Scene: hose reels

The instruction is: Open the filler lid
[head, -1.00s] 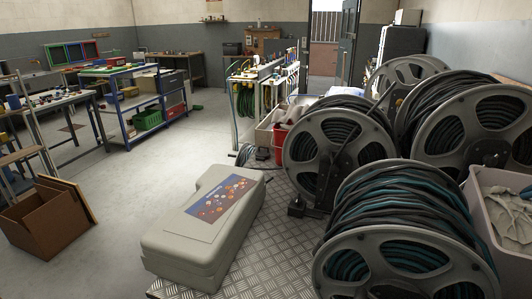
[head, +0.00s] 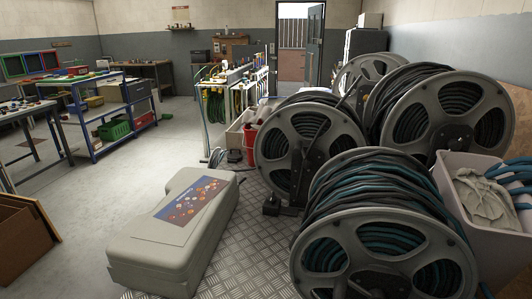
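No filler lid can be made out in the head view. A closed beige plastic case (head: 150,262) with a colourful label on its top lies on the metal tread plate at the lower left of centre. Large grey hose reels fill the right side: a front one wound with black and teal hose (head: 385,215), one behind it to the left (head: 310,150), and others further back. Neither of my grippers is in the picture.
A bin with cloth and blue hose (head: 482,245) stands at the right edge. Workbenches and a blue shelf trolley (head: 110,115) stand at the left, a cardboard box (head: 22,240) at the left edge. Grey floor (head: 110,190) lies clear between. A door (head: 315,50) stands open at the back.

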